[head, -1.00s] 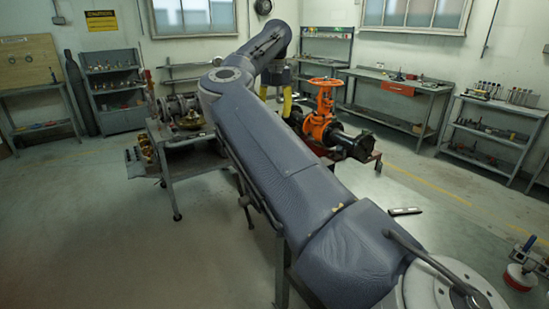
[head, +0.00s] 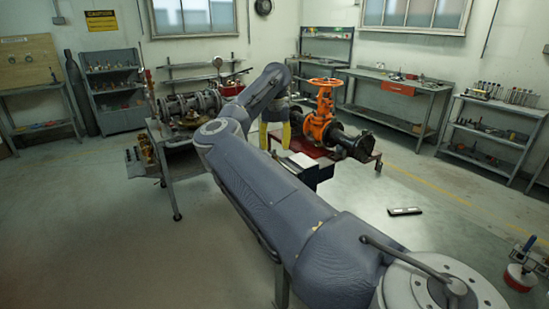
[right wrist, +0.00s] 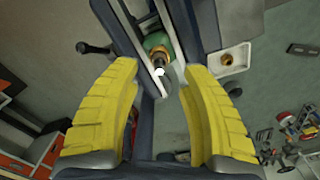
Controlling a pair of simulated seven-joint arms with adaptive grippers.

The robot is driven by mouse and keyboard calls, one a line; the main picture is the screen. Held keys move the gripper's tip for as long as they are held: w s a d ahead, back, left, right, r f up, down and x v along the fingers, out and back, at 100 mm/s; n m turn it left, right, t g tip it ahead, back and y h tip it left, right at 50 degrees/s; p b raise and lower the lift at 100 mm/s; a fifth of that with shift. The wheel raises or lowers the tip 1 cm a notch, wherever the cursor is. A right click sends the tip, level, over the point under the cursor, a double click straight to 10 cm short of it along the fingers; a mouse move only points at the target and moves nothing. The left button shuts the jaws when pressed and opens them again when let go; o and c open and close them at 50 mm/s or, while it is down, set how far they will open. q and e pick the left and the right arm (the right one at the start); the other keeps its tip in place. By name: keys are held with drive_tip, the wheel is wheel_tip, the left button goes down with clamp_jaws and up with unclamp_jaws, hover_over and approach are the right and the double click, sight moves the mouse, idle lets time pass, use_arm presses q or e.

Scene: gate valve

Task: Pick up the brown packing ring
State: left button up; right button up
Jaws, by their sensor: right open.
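I cannot clearly make out the brown packing ring in the head view. In the right wrist view, a small round brownish piece (right wrist: 226,59) sits in a white square tray (right wrist: 244,50), up and right of my fingers; it may be the ring, but it is too small to be sure. My right gripper (head: 274,138) has yellow fingers, spread apart and pointing down beside the orange gate valve (head: 320,118). In the right wrist view the gripper (right wrist: 154,78) is open with nothing held. My left gripper is out of view.
A green part with a brassy end (right wrist: 158,50) lies beyond the fingers in the wrist view. A cart with metal parts (head: 170,142) stands left of my arm. A dark flat object (head: 405,211) lies on the floor. Shelves and workbenches (head: 395,85) line the walls.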

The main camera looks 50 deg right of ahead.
sight(274, 154)
drive_tip(key=shift+w+f, duration=0.1)
drive_tip(key=shift+f, duration=2)
clamp_jaws()
